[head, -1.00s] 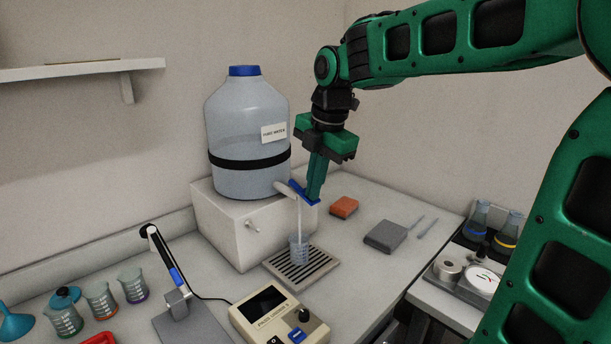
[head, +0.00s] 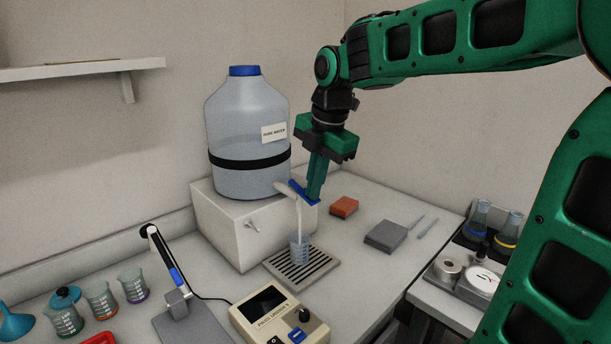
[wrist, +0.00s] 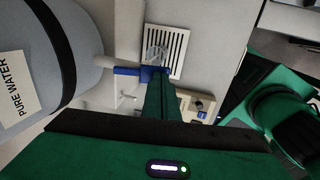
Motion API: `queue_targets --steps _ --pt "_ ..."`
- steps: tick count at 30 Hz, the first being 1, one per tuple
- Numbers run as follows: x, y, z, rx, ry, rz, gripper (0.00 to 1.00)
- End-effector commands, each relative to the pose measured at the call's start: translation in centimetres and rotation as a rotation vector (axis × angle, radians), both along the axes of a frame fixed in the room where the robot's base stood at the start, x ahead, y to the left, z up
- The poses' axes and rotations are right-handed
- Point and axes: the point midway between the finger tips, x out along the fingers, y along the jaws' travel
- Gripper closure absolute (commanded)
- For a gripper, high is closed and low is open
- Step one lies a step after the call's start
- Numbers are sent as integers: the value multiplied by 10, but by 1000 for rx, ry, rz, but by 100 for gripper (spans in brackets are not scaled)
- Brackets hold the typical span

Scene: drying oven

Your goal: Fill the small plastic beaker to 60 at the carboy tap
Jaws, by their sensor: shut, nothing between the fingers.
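The carboy (head: 247,125), labelled pure water, stands on a white block (head: 225,222). Its tap has a blue lever (head: 304,192), also visible in the wrist view (wrist: 138,71). The small plastic beaker (head: 299,253) stands upright on the drip grate (head: 270,269) below the spout. A pale stream of water (head: 298,220) falls from the spout into the beaker. The water level against the marks is too small to read. My gripper (head: 314,196) is shut and empty, its fingertips at the blue lever. In the wrist view its fingers (wrist: 160,90) partly hide the lever and grate.
An orange sponge (head: 344,207) and a grey block (head: 385,236) lie right of the tap. A meter (head: 278,318) stands in front of the grate. A probe stand (head: 178,303) and several beakers with coloured bands (head: 101,299) are at the front left. Flasks (head: 480,217) stand at the right.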

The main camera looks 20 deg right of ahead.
Motion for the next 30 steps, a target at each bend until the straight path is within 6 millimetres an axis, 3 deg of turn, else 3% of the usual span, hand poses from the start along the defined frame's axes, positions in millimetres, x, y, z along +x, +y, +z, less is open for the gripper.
queue_targets --steps 20,30 --pt "0 0 0 0 0 0 100" --pt "0 0 11 0 0 0 100"
